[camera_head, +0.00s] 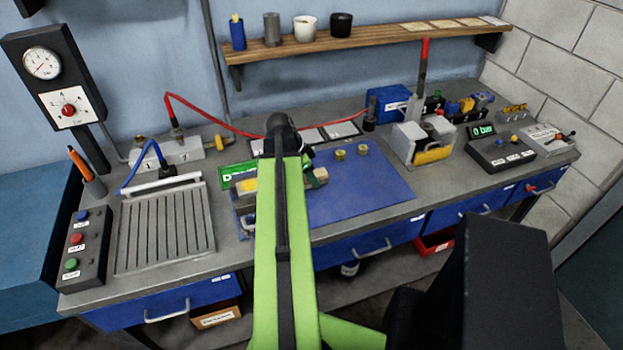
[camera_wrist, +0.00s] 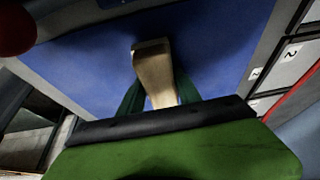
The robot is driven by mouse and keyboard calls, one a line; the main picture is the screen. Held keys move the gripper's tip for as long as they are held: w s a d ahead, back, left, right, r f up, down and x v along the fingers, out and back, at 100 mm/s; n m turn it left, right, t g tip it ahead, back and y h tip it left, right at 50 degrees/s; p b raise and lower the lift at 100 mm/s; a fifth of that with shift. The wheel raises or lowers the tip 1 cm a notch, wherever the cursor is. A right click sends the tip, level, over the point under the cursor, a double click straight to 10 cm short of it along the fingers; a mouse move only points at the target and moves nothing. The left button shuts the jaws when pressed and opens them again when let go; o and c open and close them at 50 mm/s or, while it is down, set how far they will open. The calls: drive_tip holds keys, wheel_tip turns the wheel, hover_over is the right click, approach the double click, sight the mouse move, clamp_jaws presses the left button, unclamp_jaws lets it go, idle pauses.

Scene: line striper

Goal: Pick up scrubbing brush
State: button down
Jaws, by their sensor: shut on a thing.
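The scrubbing brush shows in the wrist view as a tan wooden piece (camera_wrist: 152,65); I see no bristles. My gripper (camera_wrist: 158,95) has its two dark green fingers on either side of it, shut on it. The blue mat (camera_wrist: 215,40) lies behind the piece in that view. In the head view, a small tan end of the brush (camera_head: 321,174) shows just right of my green arm, over the blue mat (camera_head: 375,190). My arm hides most of the gripper there, and I cannot tell the height above the mat.
Two small brass pieces (camera_head: 351,151) stand at the mat's back. A grey vise-like block (camera_head: 425,140) with a red-topped lever is to the right. A ridged grey tray (camera_head: 165,230) and a button box (camera_head: 85,245) are left. The mat's right part is clear.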

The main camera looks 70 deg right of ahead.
sight(317, 172)
drive_tip(key=shift+r+p, duration=0.65)
wheel_tip(317, 172, up, 4)
drive_tip(key=p, duration=0.4)
drive_tip(key=shift+r, duration=0.15)
drive_tip(key=s+d+r+p, duration=0.1)
drive_tip(key=s+r+p, duration=0.5)
drive_tip(key=s, duration=0.5)
drive_tip(key=shift+s+d, duration=0.25)
drive_tip(key=shift+d, duration=0.1)
